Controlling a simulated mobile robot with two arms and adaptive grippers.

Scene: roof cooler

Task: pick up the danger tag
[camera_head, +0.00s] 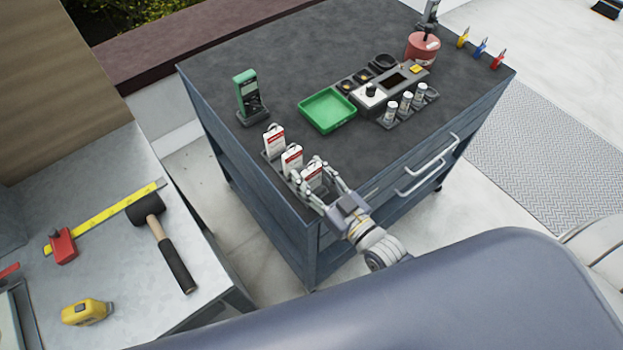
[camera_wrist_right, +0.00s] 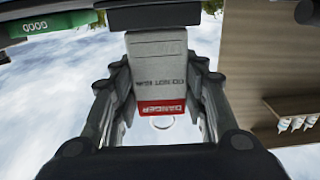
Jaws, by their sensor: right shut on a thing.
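The danger tag (camera_head: 313,174) is a white tag with a red band at the front end of a row of similar tags on the cart. My right gripper (camera_head: 320,183) is shut on it. In the right wrist view the danger tag (camera_wrist_right: 157,72) is between the fingers, with its red DANGER band and a white loop showing upside down. Its far end meets a dark holder (camera_wrist_right: 152,15); I cannot tell whether it is still seated there. Two other white-and-red tags, one in the middle (camera_head: 292,158) and one farther back (camera_head: 274,140), stand beside it. My left gripper is out of view.
The dark-topped cart (camera_head: 290,65) also carries a green tray (camera_head: 327,110), a green meter (camera_head: 248,95), a red container (camera_head: 423,47) and several small items. A metal bench (camera_head: 110,265) at left holds a mallet (camera_head: 160,235) and a tape measure (camera_head: 86,311).

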